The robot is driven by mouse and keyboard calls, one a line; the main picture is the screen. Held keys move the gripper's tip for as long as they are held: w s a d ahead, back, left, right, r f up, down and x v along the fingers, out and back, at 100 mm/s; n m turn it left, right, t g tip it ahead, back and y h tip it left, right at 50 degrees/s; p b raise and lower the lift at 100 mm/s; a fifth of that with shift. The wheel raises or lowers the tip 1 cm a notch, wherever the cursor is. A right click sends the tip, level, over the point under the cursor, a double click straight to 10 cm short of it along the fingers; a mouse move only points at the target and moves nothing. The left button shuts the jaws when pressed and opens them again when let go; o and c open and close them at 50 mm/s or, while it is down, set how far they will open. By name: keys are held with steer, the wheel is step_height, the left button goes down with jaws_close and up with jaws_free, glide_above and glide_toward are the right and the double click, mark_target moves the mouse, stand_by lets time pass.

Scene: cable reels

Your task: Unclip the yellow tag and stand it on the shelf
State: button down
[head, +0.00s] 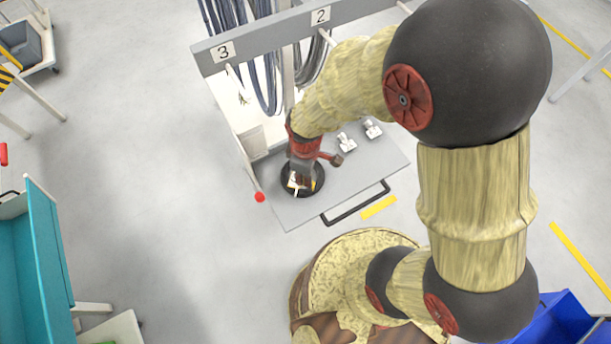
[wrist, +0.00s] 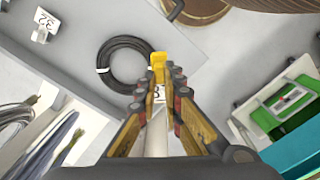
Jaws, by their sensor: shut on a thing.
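The yellow tag (wrist: 158,63) is at my fingertips in the wrist view, with a pale plate bearing a dark figure just below its yellow part. My gripper (wrist: 165,86) is shut on it; in the head view my gripper (head: 300,180) is low over the black cable coil. The coil (wrist: 108,50) lies flat on the grey shelf (wrist: 75,50), with a white band on its left side. The yellow part overlaps the coil's right edge in the wrist view; I cannot tell whether they touch. The shelf also shows in the head view (head: 300,215).
Two white tags (head: 346,142) (head: 372,129) stand on the shelf right of my gripper. A numbered rail (head: 270,37) with hanging cables is behind. A black handle (head: 355,204) runs along the front edge. Shelf surface is clear between the handle and the tags.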

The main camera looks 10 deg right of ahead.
steer(key=shift+r+p, duration=0.85)
steer(key=shift+r, duration=0.35)
